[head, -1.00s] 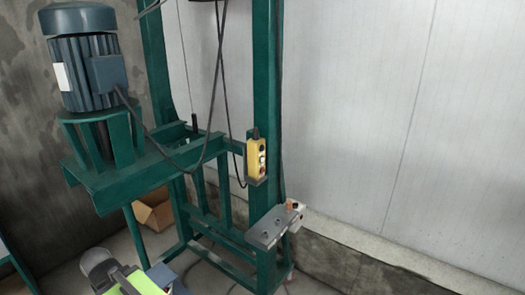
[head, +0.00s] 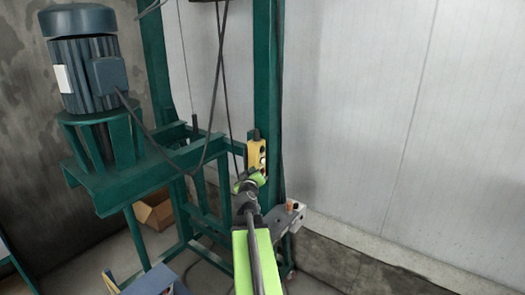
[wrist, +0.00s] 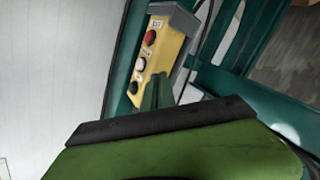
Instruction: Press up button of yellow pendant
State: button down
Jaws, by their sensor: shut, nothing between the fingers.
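The yellow pendant (head: 254,150) hangs upright at the green post in the head view. My gripper (head: 252,179) covers its lower part there. In the wrist view the pendant (wrist: 164,49) appears tilted, with a red button (wrist: 150,37), a white button (wrist: 140,63) and a black button (wrist: 133,88) in a row. Small labels lie between the buttons, but I cannot read them. My gripper (wrist: 158,88) is shut and empty, close to the pendant's black-button end. I cannot tell whether it touches the pendant.
The green frame (head: 267,80) carries a large motor (head: 85,75) at the left. Dark cables (head: 218,95) hang left of the pendant. A grey bracket box (head: 288,217) sits lower right. A cardboard box (head: 155,212) lies on the floor behind. The pale wall at right is clear.

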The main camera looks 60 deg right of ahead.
aim_at(263, 150)
jog(key=s+d+r+n+t, duration=0.4)
jog(key=s+d, duration=0.4)
jog(key=s, duration=0.4)
jog(key=shift+d+r+n, duration=0.35)
jog(key=shift+r+n, duration=0.25)
jog(key=w, duration=0.9)
jog(key=shift+w, duration=0.1)
dwell(0.9)
jog(key=shift+w, duration=0.3)
